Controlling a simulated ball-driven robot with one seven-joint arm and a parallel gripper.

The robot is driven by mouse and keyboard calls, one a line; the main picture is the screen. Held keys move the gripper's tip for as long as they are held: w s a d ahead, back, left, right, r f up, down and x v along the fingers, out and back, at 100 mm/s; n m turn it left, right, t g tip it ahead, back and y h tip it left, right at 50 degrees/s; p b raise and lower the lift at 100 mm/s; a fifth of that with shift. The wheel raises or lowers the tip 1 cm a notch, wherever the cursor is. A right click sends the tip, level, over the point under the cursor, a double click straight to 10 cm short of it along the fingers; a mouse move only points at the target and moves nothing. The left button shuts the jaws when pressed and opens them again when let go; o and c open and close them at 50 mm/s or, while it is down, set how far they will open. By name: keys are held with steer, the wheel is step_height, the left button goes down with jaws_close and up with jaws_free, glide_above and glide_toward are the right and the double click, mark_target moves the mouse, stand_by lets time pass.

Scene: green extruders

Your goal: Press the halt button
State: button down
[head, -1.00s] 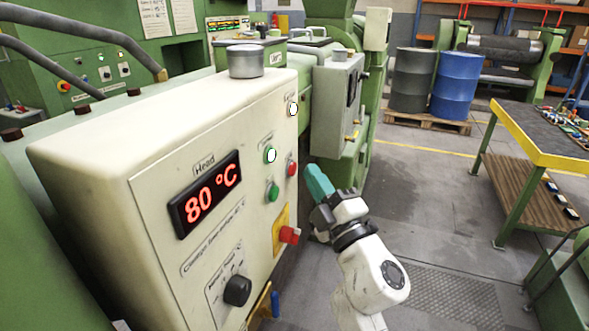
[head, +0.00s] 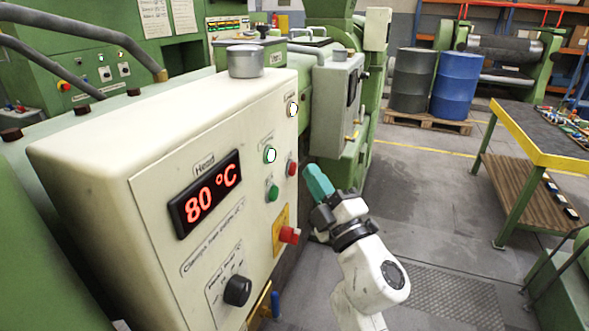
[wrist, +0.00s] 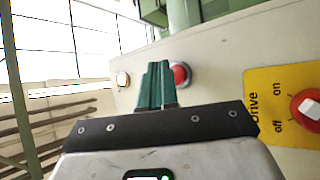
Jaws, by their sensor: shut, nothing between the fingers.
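A small round red button (head: 291,168) sits on the right part of the cream control panel (head: 150,195); no halt label is readable on it. In the wrist view a red button (wrist: 181,75) shows just beyond and right of my fingertips, partly hidden by them. My gripper (head: 314,174) has teal fingers, shut together and empty, pointing at the panel from the right. The fingertips show a small gap to the right of the red button in the head view. In the wrist view the shut fingers (wrist: 155,85) point up the picture.
A grey box (head: 337,105) stands behind. Open floor lies to the right, before a workbench (head: 540,150).

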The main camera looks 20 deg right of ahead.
steer(key=shift+w+a, duration=0.1)
steer(key=shift+a, duration=0.05)
steer(key=shift+w+a, duration=0.15)
steer(key=shift+a, duration=0.05)
steer(key=shift+w+a, duration=0.2)
steer(key=shift+a, duration=0.15)
stand_by(0.9)
steer(key=shift+d, duration=0.1)
steer(key=shift+s+d, duration=0.45)
steer(key=shift+d, duration=0.1)
steer(key=shift+p, duration=0.3)
steer(key=s+d+p, duration=0.1)
steer(key=d, duration=0.1)
steer(key=s+d+p, duration=0.1)
steer(key=s+d, duration=0.1)
steer(key=shift+p, duration=0.4)
